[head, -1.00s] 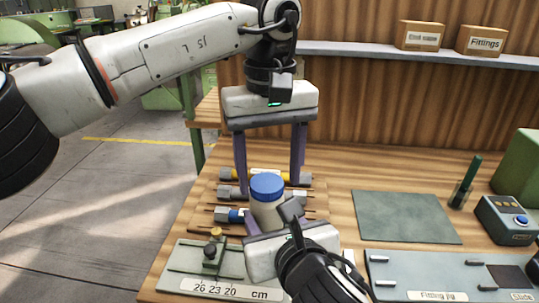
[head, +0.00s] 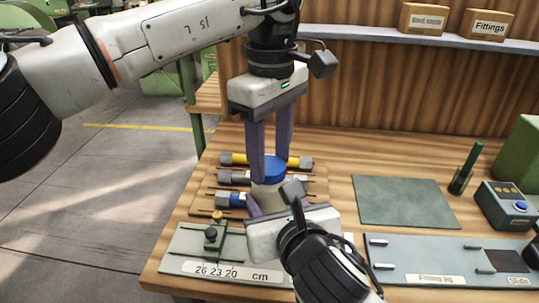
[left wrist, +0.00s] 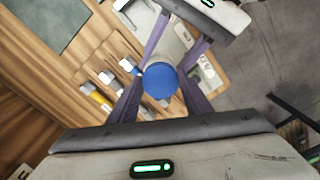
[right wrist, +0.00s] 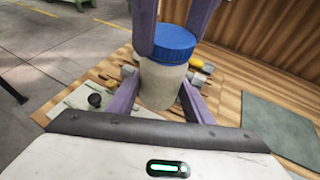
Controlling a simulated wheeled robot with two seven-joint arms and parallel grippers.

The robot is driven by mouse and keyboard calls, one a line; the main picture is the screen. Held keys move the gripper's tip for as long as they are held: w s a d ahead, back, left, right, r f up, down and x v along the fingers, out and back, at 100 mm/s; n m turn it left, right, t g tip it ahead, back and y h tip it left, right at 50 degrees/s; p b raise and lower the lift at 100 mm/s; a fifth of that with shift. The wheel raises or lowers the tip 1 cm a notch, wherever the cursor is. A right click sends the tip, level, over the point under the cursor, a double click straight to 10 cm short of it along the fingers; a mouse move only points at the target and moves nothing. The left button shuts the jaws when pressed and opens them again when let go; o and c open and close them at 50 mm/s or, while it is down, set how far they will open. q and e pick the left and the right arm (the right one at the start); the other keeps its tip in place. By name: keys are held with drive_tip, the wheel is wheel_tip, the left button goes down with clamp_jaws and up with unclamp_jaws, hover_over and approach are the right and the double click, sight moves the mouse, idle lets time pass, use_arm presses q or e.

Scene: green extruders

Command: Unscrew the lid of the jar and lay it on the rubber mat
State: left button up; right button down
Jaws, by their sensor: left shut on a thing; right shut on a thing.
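The jar (head: 268,200) is pale with a blue lid (head: 273,162) and stands upright on the bench. The lid shows round in the left wrist view (left wrist: 160,80), and the jar's body shows in the right wrist view (right wrist: 158,84). My left gripper (head: 270,168) comes from above and is shut on the lid, one finger on each side. My right gripper (head: 270,208) comes from the front, lower down, and is shut on the jar's body. The lid sits on the jar. The rubber mat (head: 404,202) is a bare dark green sheet to the right.
Several fittings with coloured bands, including a yellow one (head: 235,159), lie left of and behind the jar. A measuring fixture (head: 185,250) stands front left. A fitting jig plate (head: 440,262) lies front right, with a blue-button box (head: 505,217) behind it.

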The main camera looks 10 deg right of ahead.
use_arm(q)
drive_tip(key=n, duration=0.7)
drive_tip(key=shift+w+d+r, duration=0.1)
drive_tip(key=shift+w+d, duration=0.1)
drive_tip(key=n, duration=0.4)
drive_tip(key=shift+w, duration=0.1)
drive_tip(key=n, duration=0.5)
drive_tip(key=shift+a, duration=0.15)
drive_tip(key=n, duration=0.6)
drive_tip(key=shift+w+a+n, duration=0.15)
drive_tip(key=shift+a+n, duration=0.05)
drive_tip(key=shift+n, duration=0.1)
drive_tip(key=n, duration=0.6)
drive_tip(key=shift+a, duration=0.15)
drive_tip(key=shift+r, duration=0.15)
drive_tip(key=shift+r, duration=1)
